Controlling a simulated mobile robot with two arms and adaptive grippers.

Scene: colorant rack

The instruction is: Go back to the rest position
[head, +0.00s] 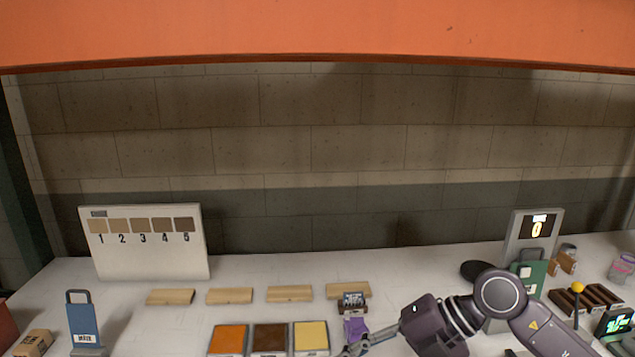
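My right arm comes in from the right, and its gripper (364,345) is low in the middle of the view, pointing left. The fingers are near a small purple item (355,327) and the yellow tile; the view does not show clearly whether they are open or shut, or touch anything. A small dark labelled item (352,301) is just above the purple one. My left gripper is not in view.
On the white table (150,325) are wooden blocks (230,296), orange (228,340), brown (270,339) and yellow (310,337) tiles. A numbered shade board (150,262) stands behind. A blue holder (83,325) is left; a display stand (517,236) and green holder (540,268) are right.

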